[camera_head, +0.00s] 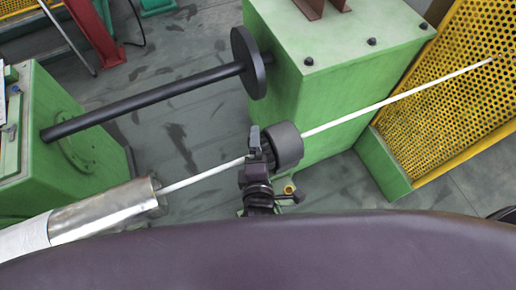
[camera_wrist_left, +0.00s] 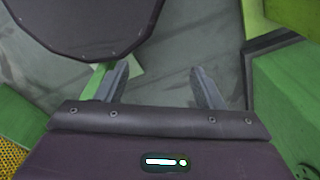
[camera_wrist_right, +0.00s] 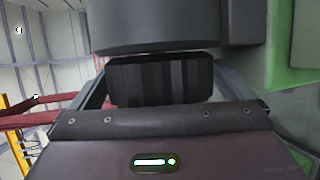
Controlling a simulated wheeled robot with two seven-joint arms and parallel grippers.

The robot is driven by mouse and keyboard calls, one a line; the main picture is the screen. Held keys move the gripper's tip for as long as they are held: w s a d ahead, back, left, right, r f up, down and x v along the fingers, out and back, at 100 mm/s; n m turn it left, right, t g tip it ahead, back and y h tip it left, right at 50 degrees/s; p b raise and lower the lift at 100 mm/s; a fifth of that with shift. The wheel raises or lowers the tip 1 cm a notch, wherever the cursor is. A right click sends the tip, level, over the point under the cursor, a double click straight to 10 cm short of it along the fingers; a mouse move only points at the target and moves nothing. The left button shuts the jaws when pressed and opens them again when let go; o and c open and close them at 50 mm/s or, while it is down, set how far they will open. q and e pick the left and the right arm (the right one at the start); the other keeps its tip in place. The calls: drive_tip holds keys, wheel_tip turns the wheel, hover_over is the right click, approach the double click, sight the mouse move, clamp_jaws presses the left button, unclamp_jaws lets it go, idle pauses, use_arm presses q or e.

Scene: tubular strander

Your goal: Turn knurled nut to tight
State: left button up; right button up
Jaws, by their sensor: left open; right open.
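A black knurled nut (camera_wrist_right: 162,80) with coarse vertical ribs shows in the right wrist view, right under a larger smooth dark grey cylinder (camera_wrist_right: 165,28). My right gripper (camera_wrist_right: 163,85) is open, with one finger on either side of the nut. I cannot tell whether either finger touches it. My left gripper (camera_wrist_left: 160,82) is open and empty over the grey floor in the left wrist view.
In the head view a white strand (camera_head: 400,97) runs past a dark roller (camera_head: 287,143) into a metal tube (camera_head: 105,207). A black shaft with a disc (camera_head: 247,63) joins green housings (camera_head: 330,50). A yellow perforated guard (camera_head: 450,90) stands at right.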

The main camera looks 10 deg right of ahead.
drive_tip(key=shift+s, duration=0.15)
drive_tip(key=shift+c, duration=0.6)
drive_tip(key=c, duration=0.8)
drive_tip(key=shift+f+m+t+b, duration=0.3)
drive_tip(key=shift+t+b, duration=0.15)
drive_tip(key=shift+t, duration=0.45)
drive_tip(key=shift+m+t+b, duration=0.4)
drive_tip(key=shift+t+b, duration=0.55)
drive_tip(key=shift+t, duration=0.05)
drive_tip(key=shift+t+b, duration=0.35)
drive_tip(key=shift+t, duration=0.05)
drive_tip(key=shift+r+m+t+h, duration=0.25)
drive_tip(key=shift+m+t+h, duration=0.05)
drive_tip(key=shift+t, duration=0.1)
use_arm(q)
drive_tip(key=f, duration=0.1)
drive_tip(key=w+f, duration=0.1)
drive_tip(key=f, duration=0.1)
drive_tip(key=shift+a+f, duration=0.15)
drive_tip(key=shift+f, duration=0.15)
use_arm(e)
drive_tip(key=o, duration=0.9)
